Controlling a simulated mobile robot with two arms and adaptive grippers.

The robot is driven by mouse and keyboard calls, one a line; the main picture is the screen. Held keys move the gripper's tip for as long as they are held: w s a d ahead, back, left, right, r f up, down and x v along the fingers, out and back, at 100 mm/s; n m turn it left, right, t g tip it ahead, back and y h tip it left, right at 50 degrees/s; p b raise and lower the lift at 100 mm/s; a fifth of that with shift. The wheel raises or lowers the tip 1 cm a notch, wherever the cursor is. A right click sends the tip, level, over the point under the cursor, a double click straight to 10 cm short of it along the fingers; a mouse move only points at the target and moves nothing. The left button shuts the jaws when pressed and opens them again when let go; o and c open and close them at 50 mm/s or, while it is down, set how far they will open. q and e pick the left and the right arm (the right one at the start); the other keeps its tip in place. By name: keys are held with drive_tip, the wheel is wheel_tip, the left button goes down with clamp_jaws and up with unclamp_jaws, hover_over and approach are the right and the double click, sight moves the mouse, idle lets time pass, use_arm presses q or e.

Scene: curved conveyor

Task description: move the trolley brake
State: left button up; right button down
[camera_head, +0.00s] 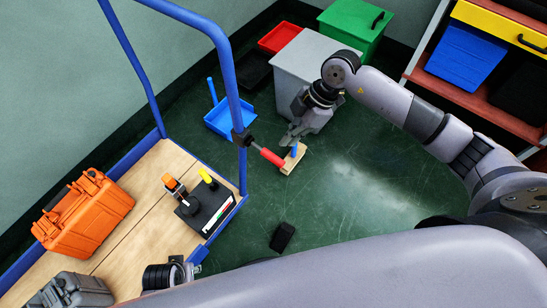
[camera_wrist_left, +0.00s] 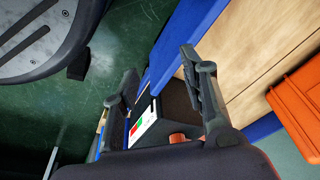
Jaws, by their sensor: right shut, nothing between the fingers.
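A red-handled lever (camera_head: 271,157), apparently the trolley brake, sticks out to the right from a black clamp (camera_head: 243,138) on the blue trolley frame (camera_head: 228,80). My right gripper (camera_head: 288,141) is shut and empty. Its tips are just above and right of the lever's red end; I cannot tell whether they touch it. My left gripper is low over the trolley's near edge and mostly hidden by my arm in the head view. In the left wrist view its fingers (camera_wrist_left: 158,64) are spread apart, with a black box (camera_wrist_left: 165,112) beyond them.
The trolley deck (camera_head: 140,215) carries an orange case (camera_head: 85,215), a grey case (camera_head: 70,291) and a black box with orange and yellow knobs (camera_head: 205,208). A wooden block (camera_head: 293,160), a blue dustpan (camera_head: 222,119) and a black object (camera_head: 282,237) lie on the floor. Grey (camera_head: 300,62) and green bins stand behind.

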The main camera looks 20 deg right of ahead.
sight(276, 156)
drive_tip(key=b+x, duration=0.2)
drive_tip(key=shift+a+f, duration=0.1)
drive_tip(key=shift+f, duration=0.3)
drive_tip(key=b+x, duration=0.3)
use_arm(q)
wheel_tip(276, 156, up, 17)
drive_tip(key=t, duration=0.1)
drive_tip(key=shift+a+f+b, duration=0.15)
drive_tip(key=shift+b, duration=0.3)
use_arm(e)
drive_tip(key=shift+a+f, duration=0.15)
use_arm(q)
drive_tip(key=shift+w+f+p, duration=0.2)
drive_tip(key=shift+w+p, duration=0.1)
drive_tip(key=shift+p, duration=0.45)
use_arm(e)
drive_tip(key=d, duration=0.1)
drive_tip(key=d+f, duration=0.1)
drive_tip(key=d, duration=0.1)
drive_tip(key=shift+f, duration=0.15)
